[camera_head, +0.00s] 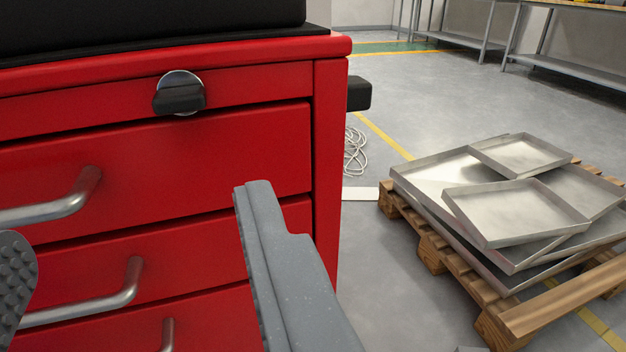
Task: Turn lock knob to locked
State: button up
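The lock knob (180,93) is a black knob on a round silver base. It sits near the top of the red drawer cabinet (330,160), and its black grip lies roughly level in the picture. My gripper (140,225) is open, with its two grey fingers far apart. The right finger stands in front of the cabinet's right part, and the left finger shows only in part at the left edge. Both fingertips are below the knob in the picture and apart from it. Nothing shows between the fingers except the drawer fronts and handles behind them.
Silver drawer handles (50,208) stick out from the drawers. A black block (358,93) juts from the cabinet's right side. A wooden pallet (432,252) with metal trays (515,212) stands at right. A coiled cable (354,150) lies on the floor. Open floor lies behind.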

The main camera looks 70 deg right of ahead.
aim_at(180, 104)
jog(key=x, duration=0.4)
jog(key=b+x, duration=0.1)
jog(key=x, duration=0.4)
jog(key=b+x, duration=0.1)
jog(key=x, duration=0.3)
jog(key=shift+d+f, duration=0.3)
jog(key=shift+d, duration=0.15)
